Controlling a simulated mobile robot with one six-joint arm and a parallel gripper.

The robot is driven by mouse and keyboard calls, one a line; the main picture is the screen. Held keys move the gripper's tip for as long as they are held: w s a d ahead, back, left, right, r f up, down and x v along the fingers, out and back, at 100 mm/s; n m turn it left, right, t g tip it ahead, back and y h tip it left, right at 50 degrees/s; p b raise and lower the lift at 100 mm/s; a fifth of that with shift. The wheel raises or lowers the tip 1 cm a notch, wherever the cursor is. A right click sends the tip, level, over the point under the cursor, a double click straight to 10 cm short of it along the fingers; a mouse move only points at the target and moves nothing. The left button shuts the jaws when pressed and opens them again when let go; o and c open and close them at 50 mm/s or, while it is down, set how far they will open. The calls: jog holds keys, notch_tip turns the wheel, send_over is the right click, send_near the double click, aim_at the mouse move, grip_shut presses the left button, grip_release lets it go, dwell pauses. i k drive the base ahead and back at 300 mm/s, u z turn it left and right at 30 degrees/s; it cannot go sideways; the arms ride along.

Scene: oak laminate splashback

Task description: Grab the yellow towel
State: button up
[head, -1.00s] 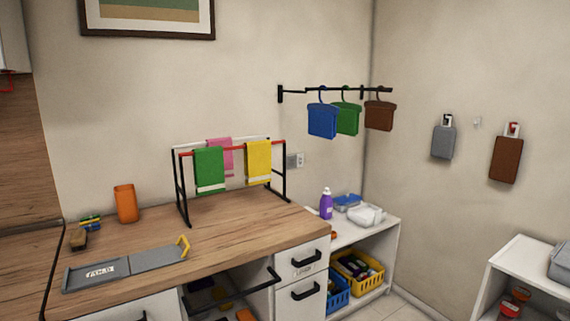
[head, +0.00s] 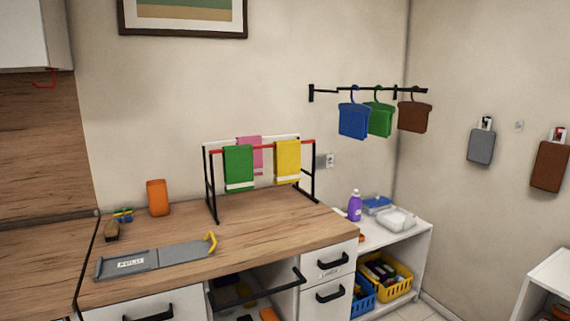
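The yellow towel (head: 287,161) hangs over the red front bar of a black-framed towel rack (head: 210,187) on the wooden counter. It has a white band near its lower edge. A green towel (head: 239,167) hangs on the same bar to its left, with a gap between them. A pink towel (head: 251,147) hangs on the white rear bar behind, partly hidden by the green one. My gripper is not in view.
A grey folding board (head: 155,260) with a yellow handle lies on the counter (head: 270,218) in front of the rack. An orange container (head: 158,197) stands left. A low white shelf with a purple bottle (head: 355,206) is right. Drawer handles (head: 333,261) stick out below.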

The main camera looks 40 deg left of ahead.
aim_at(287, 154)
jog(key=i, duration=2.35)
jog(key=z, duration=0.85)
jog(key=k, duration=0.2)
jog(key=u, duration=3.7)
